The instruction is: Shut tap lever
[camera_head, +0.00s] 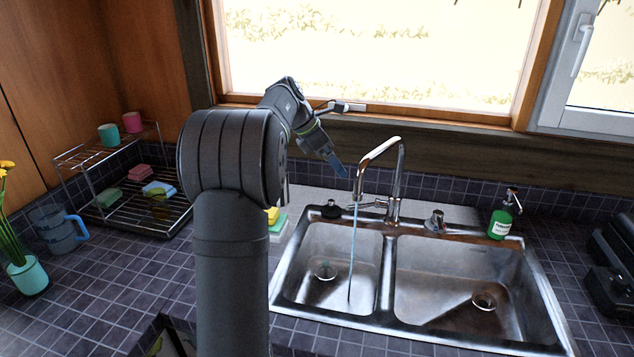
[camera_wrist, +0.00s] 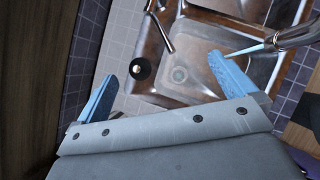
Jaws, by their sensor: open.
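A chrome tap (camera_head: 396,175) stands behind the double sink, and a thin stream of water (camera_head: 353,245) runs from its spout into the left basin. Its tap lever (camera_head: 374,204) sticks out to the left from the tap's base. In the wrist view the lever (camera_wrist: 160,30) shows as a chrome rod at the top, beyond the fingertips. The spout (camera_wrist: 294,36) is at the right, near the right finger. My gripper (camera_head: 340,168) is open and empty, left of the spout and above the lever. Its blue fingers (camera_wrist: 162,66) are spread wide, apart from the lever.
The steel sink (camera_head: 387,262) has a black round knob (camera_head: 331,210) at its back left. A green soap bottle (camera_head: 501,219) stands right of the tap. A dish rack (camera_head: 130,205) with cups and sponges is at the left. The window (camera_head: 380,50) is behind.

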